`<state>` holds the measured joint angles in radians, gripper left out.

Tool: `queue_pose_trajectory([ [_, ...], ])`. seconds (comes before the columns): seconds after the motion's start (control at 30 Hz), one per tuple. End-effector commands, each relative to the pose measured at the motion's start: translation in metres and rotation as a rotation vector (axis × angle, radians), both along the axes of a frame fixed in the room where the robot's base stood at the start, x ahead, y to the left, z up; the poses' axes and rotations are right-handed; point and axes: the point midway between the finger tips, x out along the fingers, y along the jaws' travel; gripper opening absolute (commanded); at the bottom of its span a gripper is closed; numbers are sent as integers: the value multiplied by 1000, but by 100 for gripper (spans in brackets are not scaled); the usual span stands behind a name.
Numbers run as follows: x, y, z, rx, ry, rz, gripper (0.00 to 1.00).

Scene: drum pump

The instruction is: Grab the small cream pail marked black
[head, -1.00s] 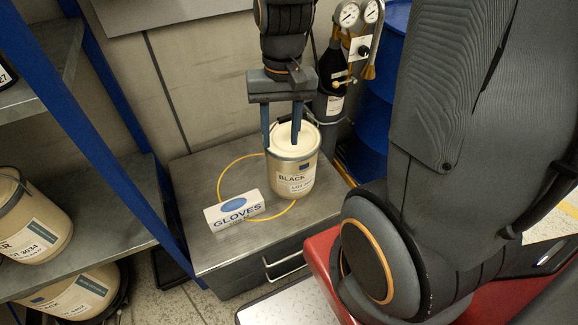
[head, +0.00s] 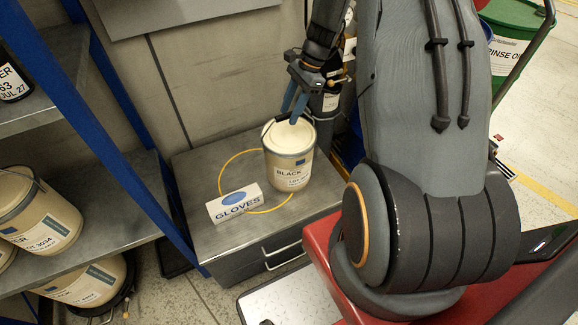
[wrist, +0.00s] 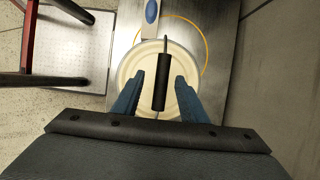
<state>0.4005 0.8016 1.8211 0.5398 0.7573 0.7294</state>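The cream pail marked BLACK (head: 289,165) stands upright on the grey metal cabinet top (head: 205,172), with a pale lid. Its dark handle grip (wrist: 162,82) lies over the lid in the wrist view. My gripper (head: 291,112) is just above the pail in the head view, tilted, with its blue fingers pointing down. In the wrist view my gripper (wrist: 158,82) is open, with one finger on each side of the handle grip and gaps showing. I cannot tell whether the fingertips are level with the grip or above it.
A white GLOVES box (head: 234,203) lies left of the pail, by a yellow ring (head: 228,168) on the cabinet top. A shelf with a blue post (head: 100,105) and cream pails (head: 38,212) stands left. A dark cylinder (head: 328,108) is behind my gripper.

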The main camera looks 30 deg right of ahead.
Motion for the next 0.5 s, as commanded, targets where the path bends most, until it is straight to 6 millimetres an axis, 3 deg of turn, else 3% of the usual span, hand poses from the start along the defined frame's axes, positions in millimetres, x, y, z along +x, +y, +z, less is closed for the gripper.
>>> queue_pose_trajectory([
  [0.5,2,19,-52,0,1,4,39],
])
